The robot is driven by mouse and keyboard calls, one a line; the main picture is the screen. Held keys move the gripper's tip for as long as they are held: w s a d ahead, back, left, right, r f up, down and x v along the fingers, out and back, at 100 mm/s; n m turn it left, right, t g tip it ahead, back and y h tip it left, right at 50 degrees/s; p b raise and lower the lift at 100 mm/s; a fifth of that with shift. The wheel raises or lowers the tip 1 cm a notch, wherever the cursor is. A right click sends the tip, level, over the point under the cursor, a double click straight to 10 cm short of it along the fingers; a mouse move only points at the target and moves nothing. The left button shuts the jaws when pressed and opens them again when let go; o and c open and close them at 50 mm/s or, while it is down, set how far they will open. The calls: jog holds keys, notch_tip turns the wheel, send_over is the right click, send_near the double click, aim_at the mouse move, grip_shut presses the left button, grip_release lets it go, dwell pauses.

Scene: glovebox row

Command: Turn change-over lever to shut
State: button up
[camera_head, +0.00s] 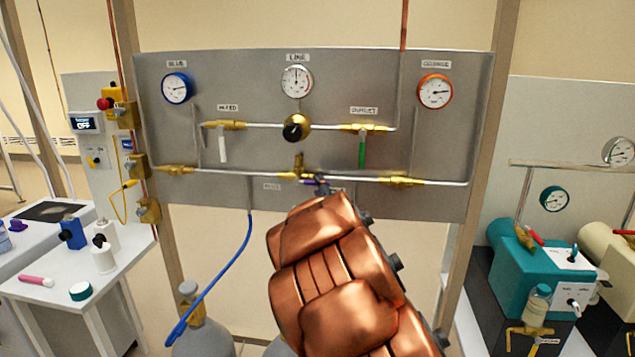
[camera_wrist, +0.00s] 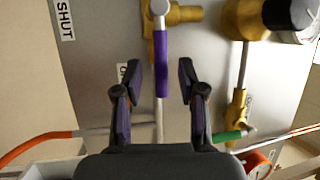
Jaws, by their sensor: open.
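The lever with a purple grip (camera_wrist: 162,68) hangs from a brass valve (camera_wrist: 183,14) on the grey panel in the wrist view. In that view its grip lies between the two fingers of my gripper (camera_wrist: 159,80), with a visible gap on each side. The fingers are open and hold nothing. A SHUT label (camera_wrist: 65,20) is on the panel at upper left; another label beside the left finger is partly hidden. In the head view a bit of the purple grip (camera_head: 309,182) shows below the panel's middle; my copper-coloured arm hides most of my gripper there.
On the panel (camera_head: 270,100) are blue (camera_head: 177,87), line (camera_head: 297,81) and orange (camera_head: 435,91) gauges, a black knob (camera_head: 296,128), a white-handled lever (camera_head: 223,150) and a green-handled lever (camera_head: 362,150). Pipes run close around the purple grip. A blue hose (camera_head: 235,258) hangs below.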

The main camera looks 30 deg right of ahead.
jog(key=shift+x, duration=1.25)
jog(key=shift+r, duration=0.1)
jog(key=shift+c, duration=0.2)
grip_shut()
